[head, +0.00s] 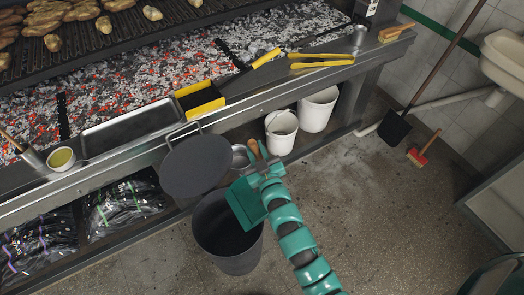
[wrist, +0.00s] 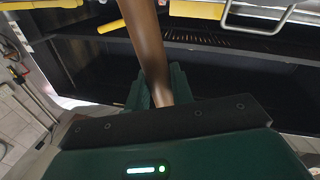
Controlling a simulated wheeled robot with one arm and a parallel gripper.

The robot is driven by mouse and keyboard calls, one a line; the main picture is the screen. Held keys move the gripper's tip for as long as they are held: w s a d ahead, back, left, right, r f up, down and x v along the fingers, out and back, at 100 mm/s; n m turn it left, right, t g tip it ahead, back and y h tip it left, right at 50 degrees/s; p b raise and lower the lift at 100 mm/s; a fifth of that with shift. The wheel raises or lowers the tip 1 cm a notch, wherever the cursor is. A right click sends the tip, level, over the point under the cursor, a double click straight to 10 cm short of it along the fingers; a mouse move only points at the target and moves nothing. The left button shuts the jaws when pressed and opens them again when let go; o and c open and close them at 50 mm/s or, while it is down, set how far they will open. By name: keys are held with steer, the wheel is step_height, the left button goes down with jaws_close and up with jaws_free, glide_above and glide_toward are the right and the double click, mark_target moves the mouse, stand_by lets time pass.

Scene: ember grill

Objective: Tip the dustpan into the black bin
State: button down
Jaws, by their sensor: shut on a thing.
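The black bin (head: 232,262) stands open on the floor in front of the grill, its mouth facing up. My gripper (head: 263,172) is just right of and above the bin's far rim. It is shut on a brown handle (head: 253,147), which also runs up from between my gripper's fingers (wrist: 163,88) in the wrist view as a brown handle (wrist: 146,40). A flat teal piece, which looks like the dustpan (head: 245,203), hangs below my gripper, slanted over the bin's right side. Whether anything lies on it cannot be seen. The wrist view does not show the pan.
A round dark lid (head: 195,165) is upright behind the bin. White buckets (head: 318,108) and a metal pot (head: 241,157) stand under the grill ledge. A yellow-edged black scoop (head: 200,99) and yellow tongs (head: 322,61) lie above. A red brush (head: 417,157) lies on the right; floor between is clear.

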steer(key=shift+s+a+n+y+b, duration=0.35)
steer(key=shift+s+a+n+b, duration=1.65)
steer(key=shift+s+a+b, duration=1.55)
steer(key=shift+s+a+n+y+b, duration=0.35)
steer(key=shift+s+a+n+b, duration=1.85)
steer(key=shift+a+b, duration=2.25)
steer(key=s+a+f+n+y+b, duration=0.1)
steer(key=s+a+f+n+b, duration=0.2)
steer(key=a, duration=0.4)
steer(key=s+a+f+n+b, duration=0.3)
steer(key=s+a+f+b, duration=0.3)
steer(key=a+f, duration=0.1)
steer(key=shift+y, duration=0.4)
steer(key=shift+a+r, duration=0.1)
steer(key=shift+r, duration=0.1)
